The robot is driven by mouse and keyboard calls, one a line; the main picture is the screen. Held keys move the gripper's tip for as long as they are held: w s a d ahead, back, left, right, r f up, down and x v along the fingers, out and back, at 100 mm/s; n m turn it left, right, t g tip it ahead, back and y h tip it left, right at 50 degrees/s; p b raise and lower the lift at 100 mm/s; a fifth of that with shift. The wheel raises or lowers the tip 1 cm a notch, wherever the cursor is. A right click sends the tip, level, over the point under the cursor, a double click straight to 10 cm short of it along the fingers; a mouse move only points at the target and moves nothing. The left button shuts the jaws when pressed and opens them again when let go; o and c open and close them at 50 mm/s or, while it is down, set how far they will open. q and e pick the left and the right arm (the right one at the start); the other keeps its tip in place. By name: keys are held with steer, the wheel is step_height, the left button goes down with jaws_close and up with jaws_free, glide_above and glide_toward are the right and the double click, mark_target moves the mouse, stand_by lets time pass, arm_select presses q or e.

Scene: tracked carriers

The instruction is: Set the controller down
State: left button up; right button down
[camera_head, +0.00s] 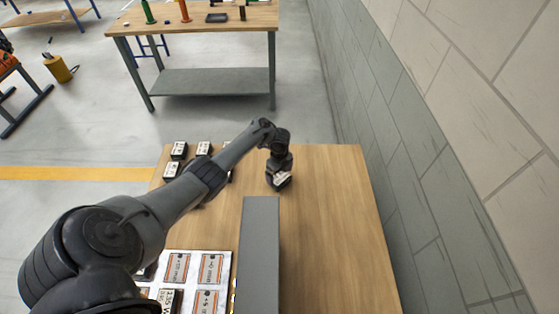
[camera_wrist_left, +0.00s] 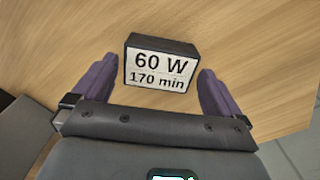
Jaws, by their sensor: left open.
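The controller (camera_wrist_left: 160,65) is a small dark block with a white label reading "60 W 170 min". In the left wrist view it lies between the two purple fingers of my left gripper (camera_wrist_left: 161,84), with a gap visible on each side. In the head view the controller (camera_head: 283,179) shows at the tip of my left gripper (camera_head: 279,183), over the right part of the wooden table (camera_head: 330,220). The gripper is open. Whether the block rests fully on the wood is hard to tell. My right gripper is not in view.
Several similar labelled blocks (camera_head: 179,150) stand at the table's back left, partly behind my arm. A white sheet with orange-framed cards (camera_head: 222,262) lies at the front left. A tall grey partition (camera_head: 260,255) stands beside it. The wood to the right is clear, with a wall (camera_head: 420,190) beyond.

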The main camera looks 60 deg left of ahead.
mark_target(280, 177)
arm_select(q)
step_height(280, 177, up, 9)
steer(key=p, duration=0.3)
stand_by(0.5)
